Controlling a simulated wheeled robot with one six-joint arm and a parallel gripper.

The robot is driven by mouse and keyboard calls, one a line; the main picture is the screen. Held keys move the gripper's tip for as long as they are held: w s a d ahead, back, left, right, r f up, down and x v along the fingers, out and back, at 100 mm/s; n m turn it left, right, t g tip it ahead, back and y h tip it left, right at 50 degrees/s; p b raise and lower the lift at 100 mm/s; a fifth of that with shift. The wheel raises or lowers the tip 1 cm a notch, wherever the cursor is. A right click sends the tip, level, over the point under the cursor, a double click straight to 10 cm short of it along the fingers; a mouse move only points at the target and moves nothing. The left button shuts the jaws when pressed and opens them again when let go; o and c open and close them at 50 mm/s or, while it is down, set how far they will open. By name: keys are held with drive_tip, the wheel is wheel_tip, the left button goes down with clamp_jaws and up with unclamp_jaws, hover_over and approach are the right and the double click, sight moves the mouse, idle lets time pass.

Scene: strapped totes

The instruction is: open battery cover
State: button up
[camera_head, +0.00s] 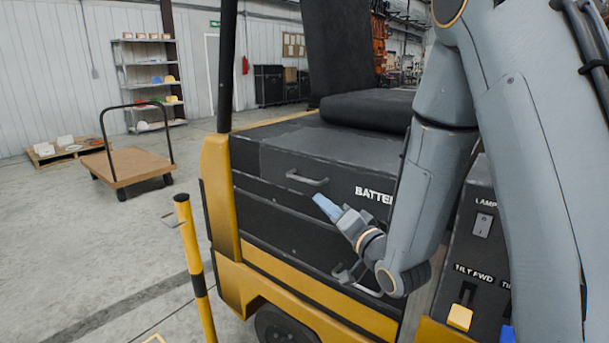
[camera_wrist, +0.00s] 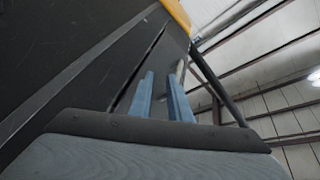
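The battery cover (camera_head: 330,150) is a dark panel on the yellow and black truck, with part of the label "BATTE" showing. It lies flush with the truck body and looks shut. A grey bar handle (camera_head: 307,180) sits on its front face. My gripper (camera_head: 322,203) has blue fingers and is just below and to the right of the handle, apart from it. In the wrist view my gripper (camera_wrist: 161,85) shows two fingers with a gap between them, near the dark panel (camera_wrist: 75,65). A small grey shape by the fingertips there may be the handle; I cannot tell.
A black seat (camera_head: 370,110) stands on top of the cover. A yellow and black post (camera_head: 193,265) is at the front left. A switch panel (camera_head: 480,240) is at the right, behind my arm. A cart (camera_head: 130,165) stands farther left on open floor.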

sight(305, 180)
drive_tip(key=shift+m+t+y, duration=0.3)
drive_tip(key=shift+t+y, duration=0.3)
drive_tip(key=shift+y, duration=0.3)
drive_tip(key=w+a+r, duration=0.1)
drive_tip(key=w, duration=0.1)
drive_tip(key=w+a+r+p, duration=0.1)
drive_tip(key=w+a, duration=0.1)
drive_tip(key=w+a+r+p, duration=0.1)
drive_tip(key=w+a+r, duration=0.1)
drive_tip(key=shift+w+a, duration=0.1)
drive_tip(key=shift+w, duration=0.15)
drive_tip(key=shift+c, duration=0.4)
clamp_jaws()
